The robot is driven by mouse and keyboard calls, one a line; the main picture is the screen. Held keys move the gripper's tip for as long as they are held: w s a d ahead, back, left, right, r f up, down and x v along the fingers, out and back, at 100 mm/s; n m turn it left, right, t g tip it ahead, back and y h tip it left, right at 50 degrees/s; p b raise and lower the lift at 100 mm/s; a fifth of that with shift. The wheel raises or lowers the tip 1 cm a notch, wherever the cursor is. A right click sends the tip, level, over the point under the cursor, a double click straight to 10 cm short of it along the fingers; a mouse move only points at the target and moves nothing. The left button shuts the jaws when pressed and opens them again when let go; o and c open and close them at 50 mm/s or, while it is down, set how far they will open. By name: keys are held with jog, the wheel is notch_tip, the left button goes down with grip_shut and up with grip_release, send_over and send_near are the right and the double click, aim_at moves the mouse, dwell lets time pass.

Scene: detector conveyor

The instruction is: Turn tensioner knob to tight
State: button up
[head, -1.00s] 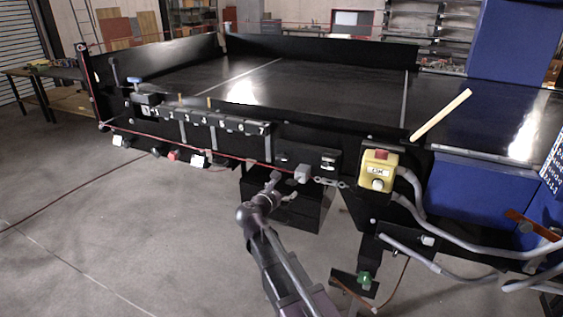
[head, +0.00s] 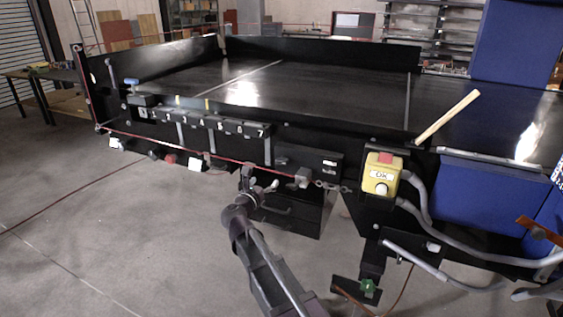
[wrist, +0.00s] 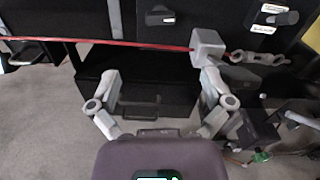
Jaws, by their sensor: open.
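My gripper (head: 260,186) is open and empty below the front rail of the conveyor, with its two fingers spread in the wrist view (wrist: 160,80). A blue knob (head: 132,82) stands on a black block at the far left end of the numbered row, well away from my gripper. Two small black rotary handles sit on the black front panel; the left handle (wrist: 160,17) and the right handle (wrist: 282,18) show in the wrist view, beyond my fingers. No label reads as tensioner, so I cannot tell which one is the tensioner knob.
A red cord (wrist: 110,42) runs across the front to a grey block (head: 302,178) and a chain (head: 332,187), close to my right finger in the picture. A black drawer box (head: 292,210) stands below. A yellow button box (head: 381,174) hangs to the right.

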aim_at(280, 163)
jog(key=shift+w, duration=0.15)
jog(key=x, duration=1.3)
jog(key=shift+w+d, duration=0.15)
jog(key=shift+w, duration=0.1)
jog(key=c, duration=1.1)
